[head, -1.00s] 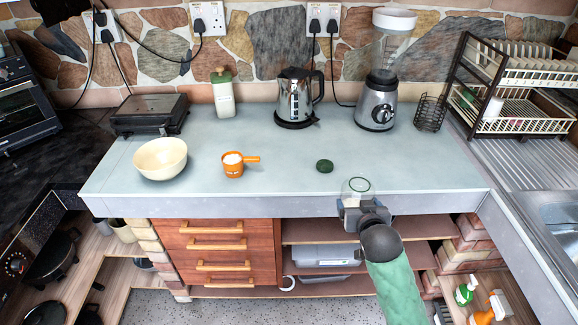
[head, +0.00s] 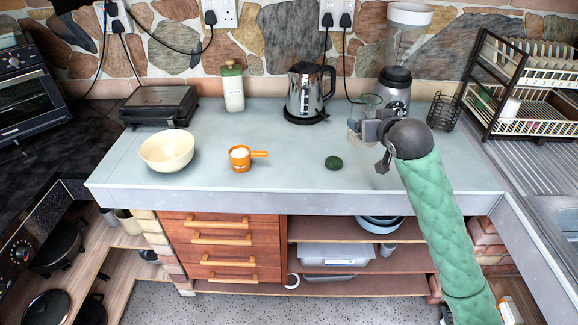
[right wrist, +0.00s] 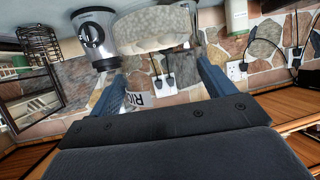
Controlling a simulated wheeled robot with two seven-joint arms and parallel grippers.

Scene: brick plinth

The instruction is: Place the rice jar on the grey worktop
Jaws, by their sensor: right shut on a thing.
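The rice jar (head: 372,101) is a clear, lidless glass jar, partly hidden by my right gripper in the head view. In the right wrist view the jar (right wrist: 155,28) shows white grains and part of a label reading "RIC", between the two blue fingers. My right gripper (head: 366,128) is shut on it over the right part of the grey worktop (head: 290,185), in front of the blender. I cannot tell whether the jar touches the worktop. A dark green lid (head: 333,163) lies on the worktop. My left gripper is not in view.
The blender (head: 395,90) and kettle (head: 306,92) stand behind the jar. A cream bowl (head: 167,151), orange measuring cup (head: 241,158), green-lidded canister (head: 233,88) and black grill (head: 159,106) stand left. A dish rack (head: 520,100) is right. The worktop between cup and lid is clear.

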